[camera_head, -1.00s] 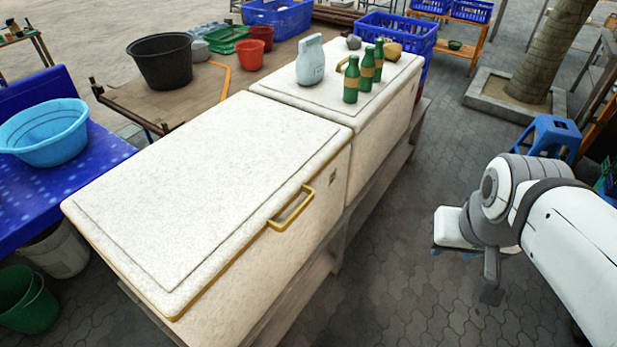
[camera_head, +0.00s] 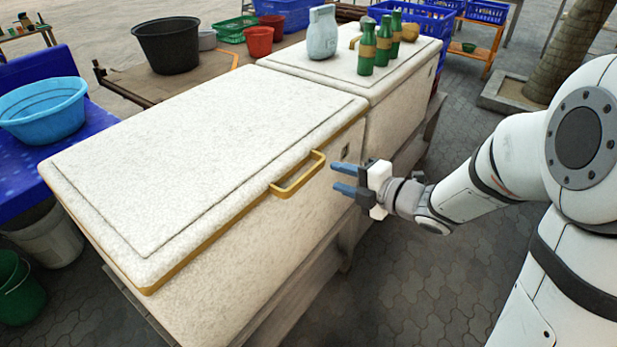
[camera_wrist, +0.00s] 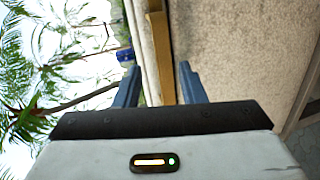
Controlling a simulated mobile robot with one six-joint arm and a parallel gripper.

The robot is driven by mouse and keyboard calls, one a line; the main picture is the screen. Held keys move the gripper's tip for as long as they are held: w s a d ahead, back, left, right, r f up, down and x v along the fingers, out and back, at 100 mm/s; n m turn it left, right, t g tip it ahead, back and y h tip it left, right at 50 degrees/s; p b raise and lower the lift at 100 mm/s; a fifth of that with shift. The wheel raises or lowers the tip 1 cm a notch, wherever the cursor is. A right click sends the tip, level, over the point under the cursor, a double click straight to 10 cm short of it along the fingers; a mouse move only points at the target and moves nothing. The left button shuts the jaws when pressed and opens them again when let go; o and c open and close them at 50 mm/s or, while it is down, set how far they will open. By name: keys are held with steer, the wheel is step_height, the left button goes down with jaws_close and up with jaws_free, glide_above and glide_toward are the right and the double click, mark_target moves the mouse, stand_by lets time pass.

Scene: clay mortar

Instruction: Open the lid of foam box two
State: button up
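The near white foam box (camera_head: 225,262) has a closed white lid (camera_head: 200,150) with a yellow handle (camera_head: 298,176) on its front edge. No box number is readable. My gripper (camera_head: 334,177) is open and empty, just right of the handle, its blue fingers pointing left toward it. The fingers appear apart from the handle. In the wrist view, the handle (camera_wrist: 160,50) runs up the picture, lined up with the gap between the fingers (camera_wrist: 160,67). The lid edge lies left of it and the box's front wall (camera_wrist: 235,55) right.
A second white box (camera_head: 335,72) stands behind, with green bottles (camera_head: 367,50) and a pale blue jug (camera_head: 322,32) on its lid. A blue table with a blue basin (camera_head: 42,108) is at left. The near lid's top is clear.

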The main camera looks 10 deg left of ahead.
mark_target(311, 177)
steer(key=shift+n+g+y, duration=0.5)
steer(key=shift+n+g, duration=0.1)
steer(key=shift+n, duration=0.2)
steer(key=x, duration=0.3)
steer(key=s+x, duration=0.1)
steer(key=x, duration=0.4)
steer(key=shift+s+a+f, duration=0.25)
steer(key=shift+a+f, duration=0.2)
steer(key=shift+a, duration=0.05)
steer(key=shift+c, duration=0.6)
jaws_close()
